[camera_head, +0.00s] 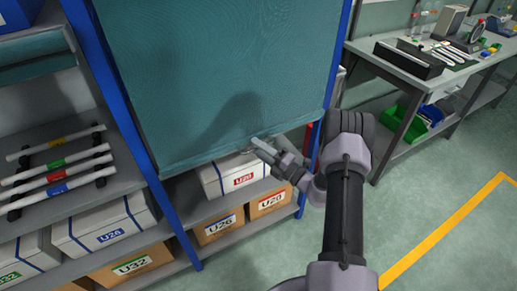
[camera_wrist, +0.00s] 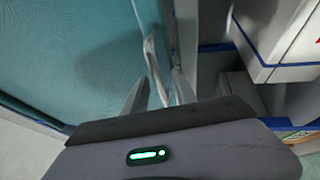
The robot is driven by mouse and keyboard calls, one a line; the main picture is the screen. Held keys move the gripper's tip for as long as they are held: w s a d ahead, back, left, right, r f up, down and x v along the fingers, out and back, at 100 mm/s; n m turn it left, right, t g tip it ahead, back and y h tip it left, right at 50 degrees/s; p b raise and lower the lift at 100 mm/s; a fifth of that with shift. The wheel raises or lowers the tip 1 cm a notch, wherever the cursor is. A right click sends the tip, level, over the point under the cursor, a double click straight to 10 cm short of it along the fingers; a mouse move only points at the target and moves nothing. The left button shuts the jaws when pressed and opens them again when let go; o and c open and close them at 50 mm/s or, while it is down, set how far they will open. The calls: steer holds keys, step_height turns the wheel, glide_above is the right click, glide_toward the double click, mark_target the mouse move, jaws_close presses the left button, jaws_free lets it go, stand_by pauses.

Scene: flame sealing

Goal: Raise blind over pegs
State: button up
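The teal blind (camera_head: 225,70) hangs down over the upper part of a blue-framed shelf bay, its bottom edge just above the boxes. It fills the left of the wrist view (camera_wrist: 70,50). A pale, thin handle (camera_wrist: 153,62) stands out at the blind's lower edge. My gripper (camera_head: 268,149) is at that edge, right of its middle. In the wrist view my gripper's fingers (camera_wrist: 160,84) are apart, with the handle reaching between them; contact is not clear. No pegs show behind the blind.
White box U20 (camera_head: 225,176) and cardboard boxes U26 (camera_head: 218,229) and U20 (camera_head: 270,203) stand below the blind. White rods (camera_head: 55,165) lie on a rack at left. A workbench (camera_head: 400,65) stands at right. The floor between is clear.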

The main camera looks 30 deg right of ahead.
jaws_close()
stand_by(1.3)
